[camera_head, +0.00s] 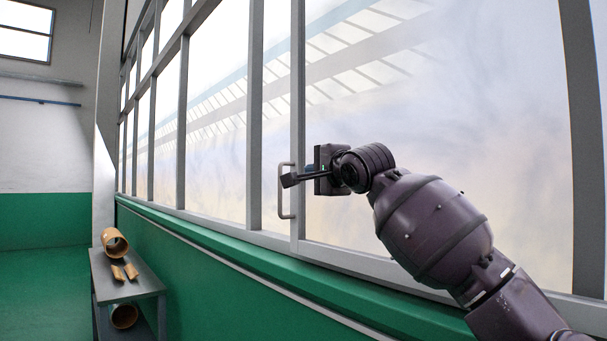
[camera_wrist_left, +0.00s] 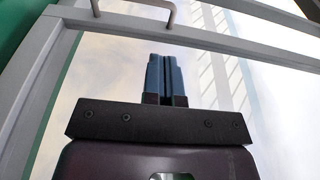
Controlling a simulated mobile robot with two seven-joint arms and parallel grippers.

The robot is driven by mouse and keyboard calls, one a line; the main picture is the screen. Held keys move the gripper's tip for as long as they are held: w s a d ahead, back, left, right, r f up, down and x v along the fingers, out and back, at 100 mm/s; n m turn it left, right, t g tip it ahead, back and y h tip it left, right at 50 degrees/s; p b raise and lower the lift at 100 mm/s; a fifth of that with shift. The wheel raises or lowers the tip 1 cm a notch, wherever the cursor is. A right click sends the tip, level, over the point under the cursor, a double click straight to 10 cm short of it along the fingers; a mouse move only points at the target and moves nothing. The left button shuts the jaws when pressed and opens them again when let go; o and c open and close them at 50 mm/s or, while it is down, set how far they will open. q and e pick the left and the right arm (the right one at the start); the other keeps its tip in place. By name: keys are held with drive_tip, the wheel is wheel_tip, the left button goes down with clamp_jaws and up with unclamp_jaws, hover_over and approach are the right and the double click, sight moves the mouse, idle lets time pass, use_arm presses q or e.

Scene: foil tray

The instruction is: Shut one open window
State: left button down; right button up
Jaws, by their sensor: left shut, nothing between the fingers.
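A tall glass window (camera_head: 450,130) in a grey frame fills the right of the head view. A grey bracket-shaped handle (camera_head: 284,192) sits on the upright frame bar near its left edge. The handle also shows at the top of the left wrist view (camera_wrist_left: 135,8). My left gripper (camera_head: 291,180) is shut and empty. In the head view its fingertips overlap the handle. In the left wrist view the blue-grey fingertips (camera_wrist_left: 167,58) stop short of the frame bar and handle, over the glass. I cannot tell how wide any gap at the frame is. My right gripper is not in view.
A green sill (camera_head: 240,255) runs below the windows. A small grey shelf (camera_head: 140,287) at lower left holds brown tube pieces (camera_head: 115,242). More framed panes (camera_head: 215,110) continue to the left. The green floor (camera_head: 40,290) at far left is clear.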

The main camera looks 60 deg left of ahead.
sight(281, 173)
use_arm(q)
drive_tip(key=a, duration=0.4)
drive_tip(key=a+p, duration=0.1)
drive_tip(key=a, duration=0.3)
drive_tip(key=s+a+p, duration=0.1)
drive_tip(key=a, duration=0.3)
drive_tip(key=shift+a+r, duration=0.1)
drive_tip(key=shift+a, duration=0.75)
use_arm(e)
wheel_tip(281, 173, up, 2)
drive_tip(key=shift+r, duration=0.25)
use_arm(q)
drive_tip(key=shift+a, duration=0.1)
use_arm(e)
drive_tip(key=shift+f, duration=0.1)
